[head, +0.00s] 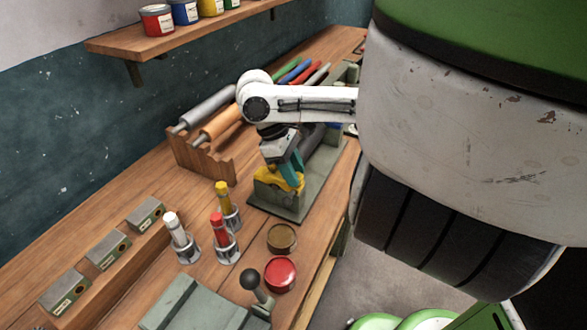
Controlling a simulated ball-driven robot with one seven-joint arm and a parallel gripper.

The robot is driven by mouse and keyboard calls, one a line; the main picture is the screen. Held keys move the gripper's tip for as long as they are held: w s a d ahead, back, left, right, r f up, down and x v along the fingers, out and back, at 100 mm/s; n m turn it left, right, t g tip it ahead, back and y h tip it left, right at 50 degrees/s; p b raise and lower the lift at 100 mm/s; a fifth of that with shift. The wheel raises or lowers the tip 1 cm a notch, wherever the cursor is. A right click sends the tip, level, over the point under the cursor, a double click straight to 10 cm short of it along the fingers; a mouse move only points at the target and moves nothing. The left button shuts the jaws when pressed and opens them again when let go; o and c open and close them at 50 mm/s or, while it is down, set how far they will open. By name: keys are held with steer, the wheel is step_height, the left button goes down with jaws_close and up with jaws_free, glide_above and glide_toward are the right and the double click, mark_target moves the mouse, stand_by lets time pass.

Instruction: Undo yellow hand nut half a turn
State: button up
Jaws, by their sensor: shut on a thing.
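The yellow hand nut (287,180) sits on a grey-green block fixture (272,193) on the workbench, in the middle of the head view. My gripper (291,172) points down onto it, with teal fingers closed on the nut. The fingers and the wrist above hide part of the nut, so its exact turn angle cannot be told. My white arm reaches in from the right to hold the gripper over the fixture.
A wooden rack (204,160) with rolling-pin-like rollers stands left of my gripper. Markers in metal holders (225,245), red and brown round tins (280,274) and a ball-topped lever (252,282) stand nearer. Labelled grey blocks (107,250) line the left. A shelf (180,38) hangs above.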

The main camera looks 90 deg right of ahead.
steer(key=o, duration=1)
steer(key=shift+o, duration=0.2)
steer(key=v, duration=1)
steer(key=shift+w+r, duration=0.15)
steer(key=shift+r, duration=0.25)
